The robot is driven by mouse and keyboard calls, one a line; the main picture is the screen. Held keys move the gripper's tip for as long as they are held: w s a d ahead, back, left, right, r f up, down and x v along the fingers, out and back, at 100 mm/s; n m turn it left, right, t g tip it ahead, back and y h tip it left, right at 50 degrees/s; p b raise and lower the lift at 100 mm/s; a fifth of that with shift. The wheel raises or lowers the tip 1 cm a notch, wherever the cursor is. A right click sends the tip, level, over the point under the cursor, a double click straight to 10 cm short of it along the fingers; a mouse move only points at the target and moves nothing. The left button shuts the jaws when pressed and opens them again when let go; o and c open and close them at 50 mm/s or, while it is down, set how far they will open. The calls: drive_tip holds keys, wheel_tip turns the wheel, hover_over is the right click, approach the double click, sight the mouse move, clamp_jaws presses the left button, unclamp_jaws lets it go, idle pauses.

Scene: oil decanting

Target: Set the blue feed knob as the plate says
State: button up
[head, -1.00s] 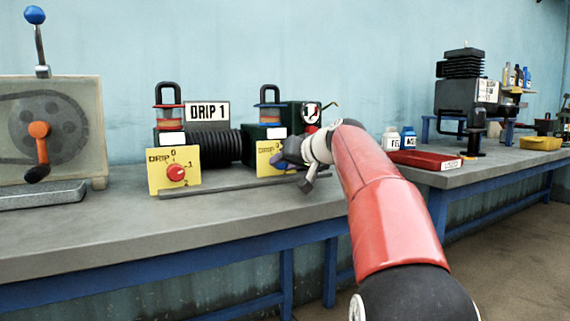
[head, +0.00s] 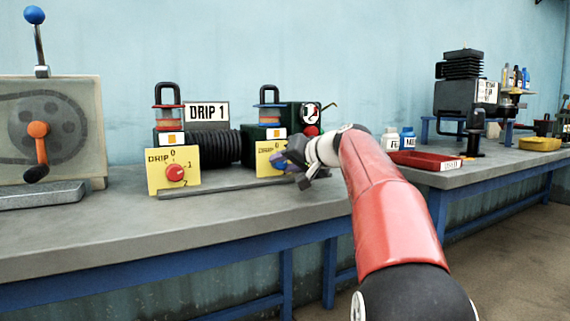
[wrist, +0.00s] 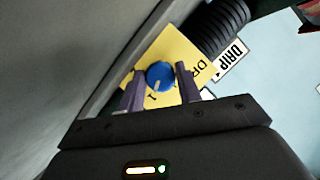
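The blue feed knob (wrist: 160,74) sits on a yellow dial panel (wrist: 172,45) in the wrist view. Its pale pointer mark points roughly at the 1. In the head view the knob (head: 279,161) is partly hidden by my gripper (head: 287,157). In the wrist view my gripper (wrist: 159,78) is open, with one dark finger on each side of the knob. Whether the fingers touch it I cannot tell. The white plate (head: 207,112) reads DRIP 1 and shows partly in the wrist view (wrist: 229,60).
A red knob (head: 175,173) on another yellow panel (head: 158,178) stands to the left, its pointer near 1. A grey rail (head: 215,188) runs along the grey bench (head: 110,222) below the panels. A crank unit (head: 75,115) stands far left. A red tray (head: 428,159) lies right.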

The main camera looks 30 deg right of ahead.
drive_tip(key=o, duration=0.4)
drive_tip(key=shift+o, duration=0.2)
